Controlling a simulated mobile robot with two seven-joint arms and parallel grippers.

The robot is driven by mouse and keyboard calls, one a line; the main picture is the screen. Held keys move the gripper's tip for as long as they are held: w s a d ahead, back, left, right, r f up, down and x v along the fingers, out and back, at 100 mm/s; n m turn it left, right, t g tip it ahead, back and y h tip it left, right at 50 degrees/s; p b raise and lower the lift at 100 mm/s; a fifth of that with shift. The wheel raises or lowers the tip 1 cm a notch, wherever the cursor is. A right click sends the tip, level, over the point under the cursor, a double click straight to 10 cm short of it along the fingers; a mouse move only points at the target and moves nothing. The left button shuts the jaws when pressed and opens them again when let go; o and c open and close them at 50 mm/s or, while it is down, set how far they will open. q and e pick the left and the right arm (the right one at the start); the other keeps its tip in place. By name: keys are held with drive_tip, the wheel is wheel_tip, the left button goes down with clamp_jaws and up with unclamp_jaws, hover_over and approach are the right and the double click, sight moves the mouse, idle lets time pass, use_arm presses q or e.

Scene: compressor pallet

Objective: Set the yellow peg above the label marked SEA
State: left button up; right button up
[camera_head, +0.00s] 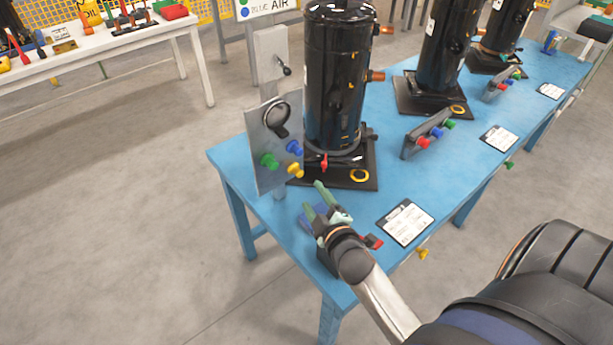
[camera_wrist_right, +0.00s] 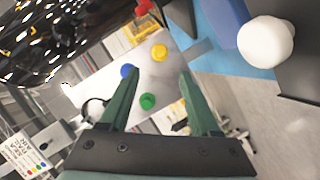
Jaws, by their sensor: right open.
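A yellow peg (camera_head: 295,170) sticks out low on the upright grey panel (camera_head: 265,180) at the left end of the blue table. A green peg (camera_head: 270,160) and a blue peg (camera_head: 295,147) are on the same panel. In the right wrist view, the yellow peg (camera_wrist_right: 159,52) appears with the blue peg (camera_wrist_right: 128,70) and green peg (camera_wrist_right: 148,101). My right gripper (camera_head: 314,198) is open and empty in front of the panel, apart from the pegs; its fingers (camera_wrist_right: 157,72) point at the panel. I cannot read a SEA label. My left gripper is not in view.
A clipboard (camera_head: 406,222) lies on the blue table (camera_head: 450,190), right of my gripper. Another yellow knob (camera_head: 422,254) shows at the table's front edge.

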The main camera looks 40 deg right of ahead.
sight(299, 175)
drive_tip(key=x, duration=1)
drive_tip(key=shift+w+f+b, duration=0.1)
drive_tip(key=shift+w+b, duration=0.15)
drive_tip(key=shift+b, duration=0.15)
clamp_jaws()
idle(0.5)
idle(1.2)
